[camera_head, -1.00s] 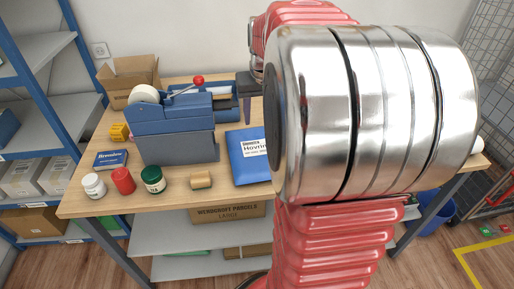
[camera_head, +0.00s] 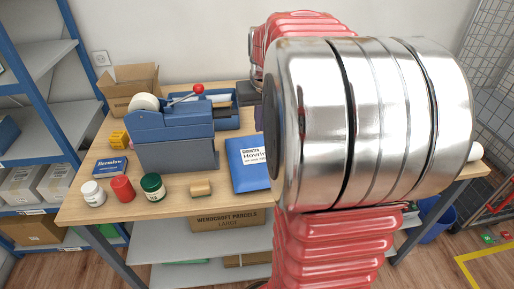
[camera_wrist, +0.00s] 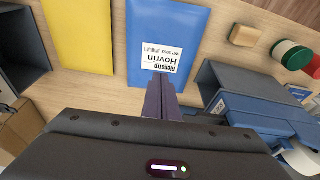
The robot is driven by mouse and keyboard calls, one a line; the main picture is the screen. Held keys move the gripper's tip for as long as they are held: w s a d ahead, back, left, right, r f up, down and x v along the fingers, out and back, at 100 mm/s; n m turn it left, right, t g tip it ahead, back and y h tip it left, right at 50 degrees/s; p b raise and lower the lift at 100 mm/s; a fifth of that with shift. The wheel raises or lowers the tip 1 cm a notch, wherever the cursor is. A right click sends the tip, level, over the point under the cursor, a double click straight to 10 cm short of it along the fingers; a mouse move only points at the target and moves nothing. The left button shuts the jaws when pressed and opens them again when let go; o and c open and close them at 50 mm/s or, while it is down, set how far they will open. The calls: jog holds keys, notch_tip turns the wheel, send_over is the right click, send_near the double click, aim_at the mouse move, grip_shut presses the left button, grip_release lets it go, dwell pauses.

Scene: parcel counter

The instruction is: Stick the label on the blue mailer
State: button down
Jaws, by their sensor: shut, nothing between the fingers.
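The blue mailer (camera_head: 248,181) lies flat on the table right of the blue dispenser, its right side hidden by my arm. The white label (camera_head: 255,156), printed "Hovrin", lies on the mailer's face. In the wrist view the mailer (camera_wrist: 150,20) is at top centre and the label (camera_wrist: 162,56) sits on its lower part, slightly tilted. My gripper (camera_wrist: 160,80) is shut and empty, its fingertips at the label's lower edge in that view. I cannot tell whether they touch it.
A blue dispenser (camera_head: 172,126) with a red-knobbed lever stands left of the mailer. A wooden block (camera_head: 201,189), a green-lidded jar (camera_head: 152,186), a red jar (camera_head: 122,188) and a white jar (camera_head: 93,192) line the front. A yellow mailer (camera_wrist: 85,30) lies beside the blue one.

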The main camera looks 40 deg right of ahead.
jog(key=w+f+m, duration=0.1)
jog(key=m, duration=0.9)
jog(key=w+d+f+m+y, duration=0.1)
jog(key=m, duration=0.9)
jog(key=w+d+f+m, duration=0.1)
jog(key=m, duration=0.9)
jog(key=shift+f, duration=0.2)
jog(key=shift+f, duration=0.1)
send_over(256, 155)
jog(key=shift+s+d+f, duration=0.1)
jog(key=shift+s+f, duration=0.1)
jog(key=shift+f, duration=1.55)
jog(key=shift+s+f, duration=0.15)
jog(key=shift+f, duration=1.55)
jog(key=shift+s+x, duration=0.25)
jog(key=shift+x, duration=1)
